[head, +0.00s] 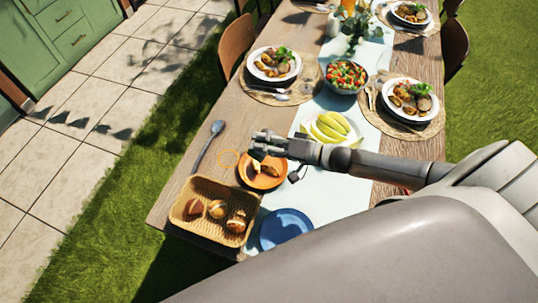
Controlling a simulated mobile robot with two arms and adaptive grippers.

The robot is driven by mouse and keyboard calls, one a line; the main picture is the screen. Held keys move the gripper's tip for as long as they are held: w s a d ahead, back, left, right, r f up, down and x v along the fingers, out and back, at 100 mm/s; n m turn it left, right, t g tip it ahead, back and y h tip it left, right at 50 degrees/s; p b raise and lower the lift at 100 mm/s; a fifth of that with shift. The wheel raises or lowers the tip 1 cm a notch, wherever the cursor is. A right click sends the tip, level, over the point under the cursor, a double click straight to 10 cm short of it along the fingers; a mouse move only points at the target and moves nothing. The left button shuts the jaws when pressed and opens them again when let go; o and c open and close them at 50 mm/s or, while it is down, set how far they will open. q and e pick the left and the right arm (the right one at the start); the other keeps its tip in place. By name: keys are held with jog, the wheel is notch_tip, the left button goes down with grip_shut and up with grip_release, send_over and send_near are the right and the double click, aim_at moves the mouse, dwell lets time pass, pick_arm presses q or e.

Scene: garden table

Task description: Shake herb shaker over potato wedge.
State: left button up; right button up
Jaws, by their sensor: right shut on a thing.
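My right gripper (258,146) reaches in from the right, just above and behind the orange plate (262,185). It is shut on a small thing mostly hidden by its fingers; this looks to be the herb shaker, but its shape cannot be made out. Pale potato wedges (269,171) lie on the orange plate, just below the fingertips in the picture. The gripper appears apart from the wedges. A small dark shape (295,175) on the pale runner, right of the plate, may be a shadow. My left gripper is out of view.
A wicker basket (182,218) with bread rolls and a blue plate (286,226) stand near the table's near end. A grey-blue utensil (207,145) lies left of the gripper. Behind are a plate of green slices (330,126), a salad bowl (345,77) and set dinner plates.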

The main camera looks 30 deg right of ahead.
jog(key=n+h+p, duration=0.1)
jog(key=p, duration=0.1)
jog(key=r+n+h+p, duration=0.1)
jog(key=n+p, duration=0.1)
jog(key=r+n+h+p, duration=0.1)
jog(key=n+p, duration=0.1)
jog(key=shift+a+p, duration=0.1)
jog(key=shift+p, duration=0.25)
jog(key=shift+f+n+h, duration=0.2)
jog(key=shift+n+h, duration=0.5)
jog(key=shift+n, duration=0.2)
jog(key=shift+r+n+t+h, duration=0.25)
jog(key=shift+n+t+h, duration=0.15)
jog(key=shift+n+h, duration=0.45)
jog(key=shift+n, duration=0.25)
